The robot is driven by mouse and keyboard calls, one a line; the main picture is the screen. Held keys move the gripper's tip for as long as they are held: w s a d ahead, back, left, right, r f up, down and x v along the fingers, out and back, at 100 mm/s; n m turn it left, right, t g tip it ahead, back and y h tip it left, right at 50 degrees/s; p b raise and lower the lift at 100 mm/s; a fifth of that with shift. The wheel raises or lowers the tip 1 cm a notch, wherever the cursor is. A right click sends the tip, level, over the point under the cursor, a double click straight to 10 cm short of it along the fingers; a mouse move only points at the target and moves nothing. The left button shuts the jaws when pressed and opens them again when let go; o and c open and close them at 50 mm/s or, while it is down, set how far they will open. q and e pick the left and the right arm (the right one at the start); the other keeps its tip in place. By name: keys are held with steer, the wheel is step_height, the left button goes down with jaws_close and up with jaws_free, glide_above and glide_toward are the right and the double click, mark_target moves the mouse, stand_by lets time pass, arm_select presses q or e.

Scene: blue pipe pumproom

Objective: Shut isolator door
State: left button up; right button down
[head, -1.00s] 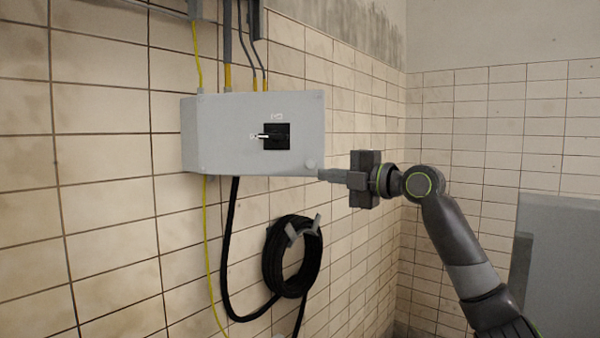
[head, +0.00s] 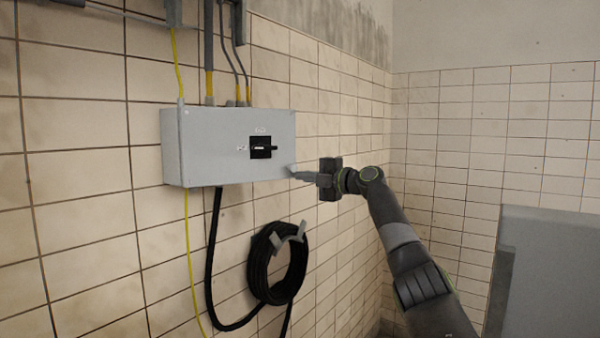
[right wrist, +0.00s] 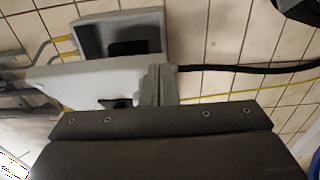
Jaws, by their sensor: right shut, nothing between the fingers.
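The isolator door (head: 215,152) is a pale grey panel with a black rotary handle (head: 262,148), the handle lying level. It fronts a box on the tiled wall. In the right wrist view, the box body (right wrist: 118,22) shows its open front and a dark part inside, with the door (right wrist: 85,75) standing away from it, so the door is ajar. My right gripper (head: 294,173) is shut and empty, its fingertips at the door's lower right corner. The fingers (right wrist: 157,86) overlap the door's edge in the wrist view; contact is not certain. My left gripper is out of view.
A coiled black hose (head: 270,268) hangs on a wall hook below the box. A yellow cable (head: 188,260) runs down the wall, and conduits enter the box from above. A grey cabinet (head: 550,270) stands at the right.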

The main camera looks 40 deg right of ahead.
steer(key=shift+w+d+p, duration=0.25)
steer(key=shift+w+p, duration=0.15)
steer(key=shift+w, duration=0.25)
steer(key=shift+w+d+p, duration=0.2)
steer(key=shift+w+p, duration=0.15)
steer(key=shift+w, duration=0.35)
